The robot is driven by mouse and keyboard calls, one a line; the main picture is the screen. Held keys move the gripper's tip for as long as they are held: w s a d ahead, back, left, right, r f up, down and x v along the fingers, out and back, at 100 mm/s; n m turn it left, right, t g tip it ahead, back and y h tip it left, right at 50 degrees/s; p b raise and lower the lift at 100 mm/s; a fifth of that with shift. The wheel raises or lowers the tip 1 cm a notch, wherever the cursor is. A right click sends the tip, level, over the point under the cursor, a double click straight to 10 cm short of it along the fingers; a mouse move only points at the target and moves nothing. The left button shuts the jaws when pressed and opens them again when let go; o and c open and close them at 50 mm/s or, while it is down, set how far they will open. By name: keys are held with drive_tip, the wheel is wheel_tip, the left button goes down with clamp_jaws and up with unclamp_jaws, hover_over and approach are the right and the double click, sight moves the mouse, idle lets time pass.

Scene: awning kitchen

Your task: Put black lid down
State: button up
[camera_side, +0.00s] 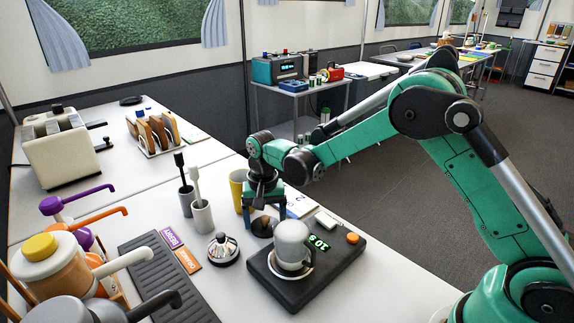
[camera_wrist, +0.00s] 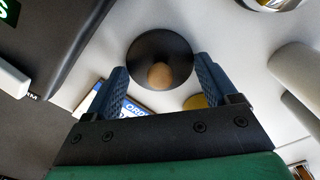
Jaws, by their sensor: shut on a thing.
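In the wrist view the lid (camera_wrist: 150,47) shows from above, with a round wooden knob (camera_wrist: 159,76) between the two blue fingers of my gripper (camera_wrist: 160,72). My gripper is shut on the lid. The lid looks roughly level. Whether its underside touches the table cannot be told.
The black base (camera_side: 340,262) with a green display and orange button carries a pale grey cup (camera_side: 292,240). A silver domed object (camera_side: 222,250) and grey tool holder (camera_side: 203,218) stand left. A yellow mug (camera_side: 236,186) and blue-white card (camera_side: 300,205) are close to my gripper.

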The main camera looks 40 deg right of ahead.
sight(265, 217)
drive_tip(key=shift+f, duration=0.2)
drive_tip(key=o, duration=1.1)
drive_tip(key=shift+c, duration=0.2)
drive_tip(key=shift+r, duration=0.15)
wheel_tip(265, 217, up, 11)
drive_tip(key=s+d+r+n+t, duration=0.2)
drive_tip(key=s+n+t, duration=0.4)
drive_tip(key=s, duration=0.8)
drive_tip(key=shift+s+d+r+n+t, duration=0.25)
drive_tip(key=shift+s+n+t, duration=0.15)
drive_tip(key=shift+t, duration=0.2)
